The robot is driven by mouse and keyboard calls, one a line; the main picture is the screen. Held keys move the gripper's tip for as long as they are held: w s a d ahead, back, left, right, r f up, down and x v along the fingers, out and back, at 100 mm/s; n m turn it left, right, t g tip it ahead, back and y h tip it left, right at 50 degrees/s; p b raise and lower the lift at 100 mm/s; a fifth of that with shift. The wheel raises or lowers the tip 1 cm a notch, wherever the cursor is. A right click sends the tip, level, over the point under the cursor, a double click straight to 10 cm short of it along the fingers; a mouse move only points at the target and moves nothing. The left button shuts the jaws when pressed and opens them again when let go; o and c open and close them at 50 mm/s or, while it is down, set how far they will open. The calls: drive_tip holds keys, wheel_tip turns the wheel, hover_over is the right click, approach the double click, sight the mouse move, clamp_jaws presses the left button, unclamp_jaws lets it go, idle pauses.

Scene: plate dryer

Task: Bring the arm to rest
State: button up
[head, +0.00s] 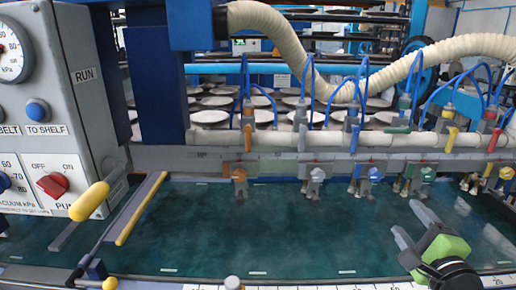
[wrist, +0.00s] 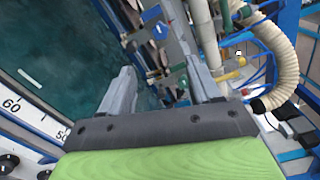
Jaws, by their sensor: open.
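My gripper (head: 412,224) is at the lower right of the head view, over the right part of the dark green bed. Its two grey fingers are spread apart, with nothing between them, and its green body shows below them. In the wrist view my gripper (wrist: 162,88) shows both fingers apart, pointing away from the camera toward the row of valves and pipes. The fingers appear clear of the valves, though the exact gap is hard to tell.
A grey control box (head: 55,110) with a red switch and yellow-handled lever (head: 90,200) stands at left. A pipe manifold (head: 330,140) with coloured valves, blue tubes and a beige hose (head: 300,50) crosses the back. The bed's middle (head: 300,235) is clear. A numbered scale (head: 330,287) runs along the front.

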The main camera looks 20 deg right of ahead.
drive_tip(key=w+a+f+n+g+y, duration=0.1)
drive_tip(key=w+a+f+n+y, duration=0.15)
drive_tip(key=a+n, duration=0.2)
drive_tip(key=w+a+f+n+g+y, duration=0.2)
drive_tip(key=a+n+y, duration=0.1)
drive_tip(key=a, duration=0.3)
drive_tip(key=s+a+f+n+g+y, duration=0.1)
drive_tip(key=s+a+f+n+g, duration=0.2)
drive_tip(key=a+n, duration=0.35)
drive_tip(key=s+a+f+n+g, duration=0.25)
drive_tip(key=a+n+g, duration=0.2)
drive_tip(key=a, duration=0.35)
drive_tip(key=s+r+n+g+h, duration=0.1)
drive_tip(key=s+n, duration=0.5)
drive_tip(key=s, duration=0.3)
wheel_tip(320, 180, up, 16)
drive_tip(key=p, duration=1.6)
drive_tip(key=shift+a, duration=0.25)
drive_tip(key=shift+f+h, duration=0.15)
drive_tip(key=shift+h, duration=0.1)
